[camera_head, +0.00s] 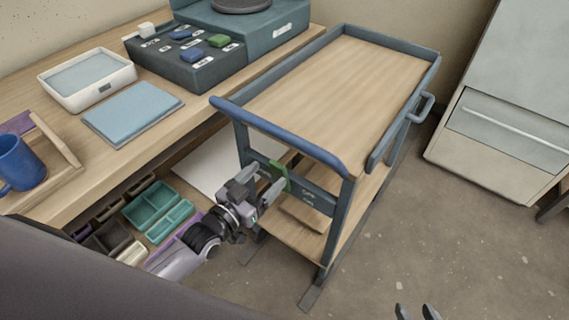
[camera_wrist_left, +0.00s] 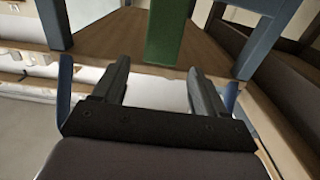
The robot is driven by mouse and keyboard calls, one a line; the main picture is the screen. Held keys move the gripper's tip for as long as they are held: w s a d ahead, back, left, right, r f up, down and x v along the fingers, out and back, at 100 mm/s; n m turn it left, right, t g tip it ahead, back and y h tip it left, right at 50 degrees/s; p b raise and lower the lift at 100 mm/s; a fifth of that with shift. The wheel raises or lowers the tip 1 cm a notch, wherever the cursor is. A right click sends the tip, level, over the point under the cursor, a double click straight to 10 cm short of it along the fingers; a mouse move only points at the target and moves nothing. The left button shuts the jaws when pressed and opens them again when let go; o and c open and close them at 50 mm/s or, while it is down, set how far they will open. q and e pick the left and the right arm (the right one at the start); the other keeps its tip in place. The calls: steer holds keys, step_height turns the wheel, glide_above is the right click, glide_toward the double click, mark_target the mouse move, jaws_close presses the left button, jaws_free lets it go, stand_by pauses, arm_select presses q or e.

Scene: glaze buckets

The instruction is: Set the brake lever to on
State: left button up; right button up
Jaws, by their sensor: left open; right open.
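The brake lever is a green bar (camera_head: 280,176) on the dark cross plate at the near end of the cart (camera_head: 325,85). Small pale marks on the plate beside it are too small to read. My left gripper (camera_head: 263,182) is open, close in front of the lever. In the left wrist view the green lever (camera_wrist_left: 165,35) stands upright just beyond the open fingers (camera_wrist_left: 158,88), roughly centred between them. I see no contact with it. My right gripper (camera_head: 416,312) shows only its fingertips at the bottom edge, apart and empty, over the floor.
A workbench (camera_head: 190,115) on the left holds a white tray (camera_head: 88,79), a blue board (camera_head: 132,112), a dark button box (camera_head: 187,60) and a blue mug (camera_head: 18,163). Coloured bins (camera_head: 152,205) sit below it. A pale cabinet (camera_head: 505,120) stands right; floor between is clear.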

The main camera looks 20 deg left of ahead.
mark_target(275, 167)
arm_select(q)
steer(key=shift+b+x, duration=0.4)
steer(key=shift+x, duration=2.35)
arm_select(e)
steer(key=shift+a+f, duration=0.1)
steer(key=shift+f, duration=0.25)
